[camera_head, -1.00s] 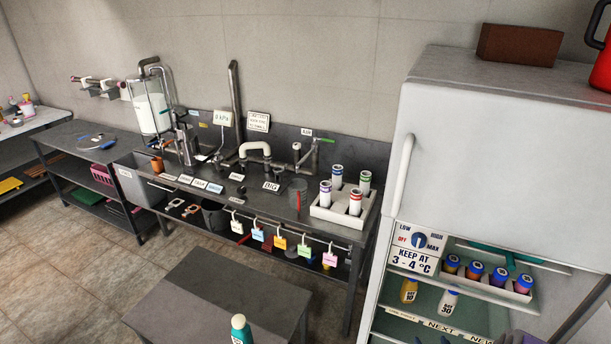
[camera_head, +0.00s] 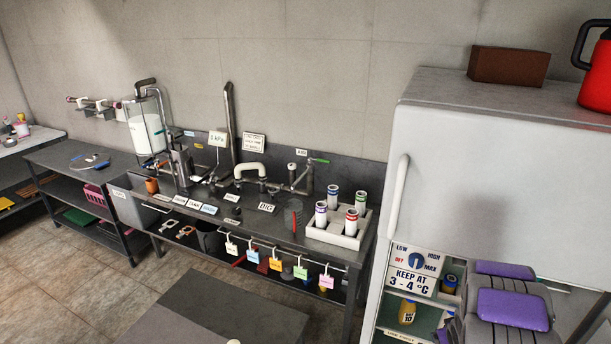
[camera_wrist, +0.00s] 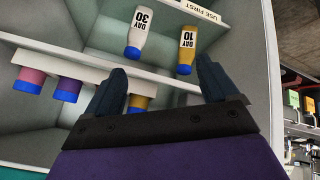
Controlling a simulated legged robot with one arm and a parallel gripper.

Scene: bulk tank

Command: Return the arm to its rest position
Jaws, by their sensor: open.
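My gripper (camera_wrist: 160,85) is open in the wrist view, with two dark fingers apart and nothing between them. It faces the shelves of the open lower part of the fridge (camera_head: 480,170). A white bottle marked DAY 30 (camera_wrist: 142,32) and a yellow bottle marked DAY 10 (camera_wrist: 187,48) stand on the shelf beyond the fingertips, apart from them. In the head view my arm (camera_head: 512,308), grey with purple pads, is at the lower right in front of the fridge shelves and hides much of them. The fingers are not visible there.
Several blue-capped containers (camera_wrist: 67,88) sit on another fridge shelf. A brown block (camera_head: 508,66) and a red jug (camera_head: 597,75) are on the fridge top. A bench (camera_head: 290,222) with pipes and a bottle rack (camera_head: 340,238) stands left; a low table (camera_head: 230,310) is in front.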

